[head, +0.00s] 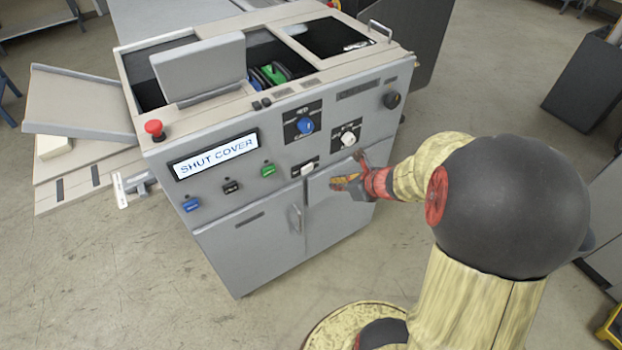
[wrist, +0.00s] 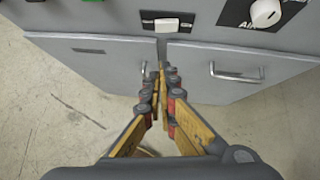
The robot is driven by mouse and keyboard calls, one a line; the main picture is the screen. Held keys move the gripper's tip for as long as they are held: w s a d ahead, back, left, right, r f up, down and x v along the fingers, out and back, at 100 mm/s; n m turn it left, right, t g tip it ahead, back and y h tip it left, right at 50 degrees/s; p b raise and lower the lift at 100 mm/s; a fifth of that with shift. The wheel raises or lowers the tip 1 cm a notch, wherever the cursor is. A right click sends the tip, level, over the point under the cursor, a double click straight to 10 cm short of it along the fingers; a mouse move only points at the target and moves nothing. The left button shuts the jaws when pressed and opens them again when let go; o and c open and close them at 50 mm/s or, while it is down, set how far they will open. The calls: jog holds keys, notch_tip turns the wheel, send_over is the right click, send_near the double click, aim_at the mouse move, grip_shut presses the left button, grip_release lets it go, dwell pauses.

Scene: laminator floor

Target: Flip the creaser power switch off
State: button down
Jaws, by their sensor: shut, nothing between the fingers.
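The creaser (head: 235,215) is a grey floor machine with a lit display (head: 216,155) reading "SHUT COVER". A white rocker switch (head: 307,169) on a black plate sits low on its front panel, just above the cabinet doors. The same white switch (wrist: 167,25) shows at the top middle in the wrist view. I cannot read its label or tell which way it is set. My gripper (head: 338,183) is shut and empty, in front of the right cabinet door, below and right of the switch. In the wrist view my gripper (wrist: 160,75) points toward the switch, apart from it.
A white knob (head: 348,139) and a blue knob (head: 305,125) sit above the switch. Blue, black and green buttons (head: 268,170) line the panel to its left. A red mushroom button (head: 154,128) stands on the left corner. Door handles (head: 296,219) protrude below.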

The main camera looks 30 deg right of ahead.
aim_at(307, 169)
jog(key=b+x, duration=0.1)
jog(key=x, duration=0.3)
jog(key=w+r+b+x, duration=0.1)
jog(key=b+x, duration=0.1)
jog(key=x, duration=0.2)
jog(key=w+r+b+x, duration=0.1)
jog(key=x, duration=0.3)
jog(key=shift+w+a+f+b, duration=0.15)
jog(key=shift+w+f+b, duration=0.1)
jog(key=shift+w+b, duration=0.05)
